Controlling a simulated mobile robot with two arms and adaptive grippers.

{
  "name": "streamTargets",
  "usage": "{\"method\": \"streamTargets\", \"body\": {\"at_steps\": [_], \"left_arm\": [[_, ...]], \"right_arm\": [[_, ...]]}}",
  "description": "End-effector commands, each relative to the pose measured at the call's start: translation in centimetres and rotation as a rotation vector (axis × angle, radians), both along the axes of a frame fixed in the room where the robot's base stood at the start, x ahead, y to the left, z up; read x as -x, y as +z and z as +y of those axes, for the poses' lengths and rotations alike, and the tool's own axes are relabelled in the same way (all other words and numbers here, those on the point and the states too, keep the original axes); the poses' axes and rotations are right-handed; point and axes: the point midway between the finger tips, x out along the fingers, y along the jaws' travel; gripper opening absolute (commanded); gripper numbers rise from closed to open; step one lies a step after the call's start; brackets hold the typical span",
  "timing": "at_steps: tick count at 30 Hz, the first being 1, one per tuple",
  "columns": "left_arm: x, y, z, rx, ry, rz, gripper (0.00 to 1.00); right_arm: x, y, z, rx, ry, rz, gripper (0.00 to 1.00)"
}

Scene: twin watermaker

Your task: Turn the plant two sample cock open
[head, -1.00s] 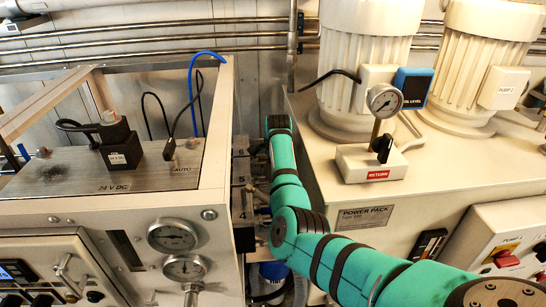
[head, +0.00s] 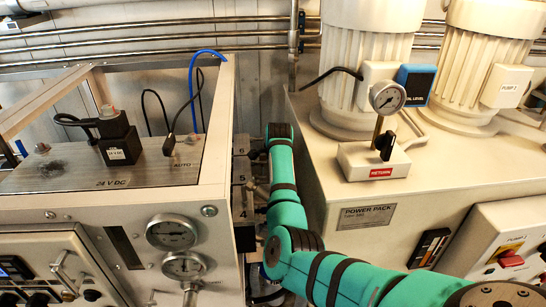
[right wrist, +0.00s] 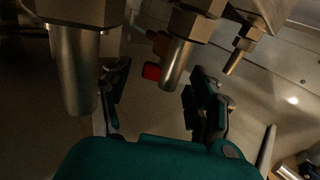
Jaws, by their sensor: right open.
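In the right wrist view, my right gripper (right wrist: 157,88) is open, with its two dark fingers apart and nothing held between them. A metal pipe stub (right wrist: 178,62) hangs from a block just beyond and between the fingers. A small red-ended part (right wrist: 152,71) sits beside this stub, near the left finger; it may be the sample cock's handle, but the plant number cannot be read. In the head view my right arm reaches into the gap between the two units, and its gripper is hidden. My left gripper is not in view.
A thicker metal pipe (right wrist: 78,70) hangs left of the gripper, and a thin nozzle (right wrist: 238,55) is at the right. In the head view, a gauge cabinet (head: 218,180) stands left of the narrow gap and the power pack (head: 345,245) right of it.

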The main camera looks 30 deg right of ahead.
Motion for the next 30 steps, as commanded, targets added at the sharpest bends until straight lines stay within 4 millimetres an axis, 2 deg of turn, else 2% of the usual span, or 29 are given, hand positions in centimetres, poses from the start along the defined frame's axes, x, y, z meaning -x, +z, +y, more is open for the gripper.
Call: {"method": "streamTargets", "body": {"at_steps": [8, 21, 30], "left_arm": [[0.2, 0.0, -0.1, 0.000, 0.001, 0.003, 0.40], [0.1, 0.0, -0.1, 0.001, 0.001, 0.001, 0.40], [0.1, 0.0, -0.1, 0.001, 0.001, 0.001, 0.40]], "right_arm": [[0.9, 1.4, 0.5, 0.003, -0.002, -0.003, 0.62], [5.9, 7.8, 3.0, 0.001, 0.000, -0.002, 0.62], [7.0, 9.1, 3.5, 0.001, 0.002, 0.001, 0.62]]}}
